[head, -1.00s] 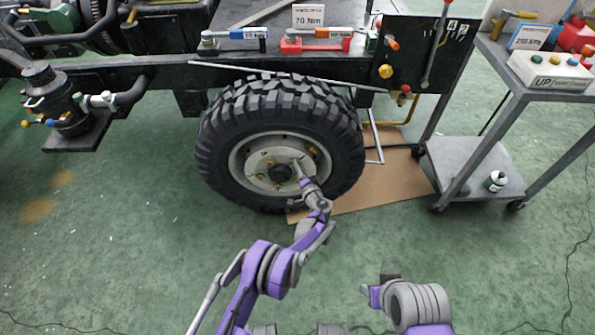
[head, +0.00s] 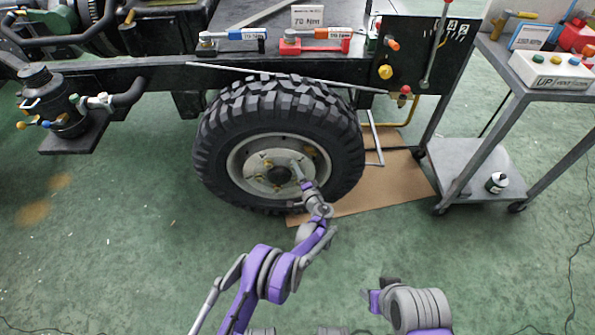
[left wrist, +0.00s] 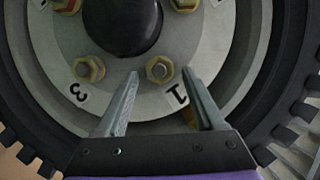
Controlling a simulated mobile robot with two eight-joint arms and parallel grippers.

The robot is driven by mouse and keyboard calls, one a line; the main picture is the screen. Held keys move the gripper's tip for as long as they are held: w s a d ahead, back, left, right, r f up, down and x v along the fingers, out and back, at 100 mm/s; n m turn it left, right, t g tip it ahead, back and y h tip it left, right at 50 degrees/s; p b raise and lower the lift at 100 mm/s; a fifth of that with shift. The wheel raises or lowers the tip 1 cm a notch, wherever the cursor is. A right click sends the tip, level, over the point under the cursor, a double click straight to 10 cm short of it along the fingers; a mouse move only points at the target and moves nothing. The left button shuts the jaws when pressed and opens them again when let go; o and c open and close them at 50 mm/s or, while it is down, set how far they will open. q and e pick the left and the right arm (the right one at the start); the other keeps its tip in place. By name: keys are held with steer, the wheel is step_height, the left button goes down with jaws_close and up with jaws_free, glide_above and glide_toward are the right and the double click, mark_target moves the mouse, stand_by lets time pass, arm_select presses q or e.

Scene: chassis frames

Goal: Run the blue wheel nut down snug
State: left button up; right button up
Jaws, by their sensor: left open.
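The wheel (head: 232,104) has a pale hub with a dark centre cap (left wrist: 122,22). My left gripper (left wrist: 160,74) is open in front of the hub. Its fingers stand on either side of a brass-and-grey nut (left wrist: 159,69) beside a label "1", with a gap on both sides. Another brass nut (left wrist: 88,69), near a label "3", lies left of the fingers. Parts of other nuts show at the top edge. No nut looks clearly blue. In the head view the left gripper (head: 297,171) is at the hub's right side. My right gripper cannot be made out.
A cardboard sheet (head: 400,180) lies under and right of the wheel. A grey cart (head: 480,170) stands at the right, with a can (head: 495,182) on its lower shelf. Torque wrenches (head: 315,40) lie on the bench above. The green floor in front is mostly clear.

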arm_select(q)
steer(key=p+v, duration=0.2)
steer(key=v, duration=0.8)
steer(key=shift+s, duration=0.35)
steer(key=shift+d+r, duration=0.15)
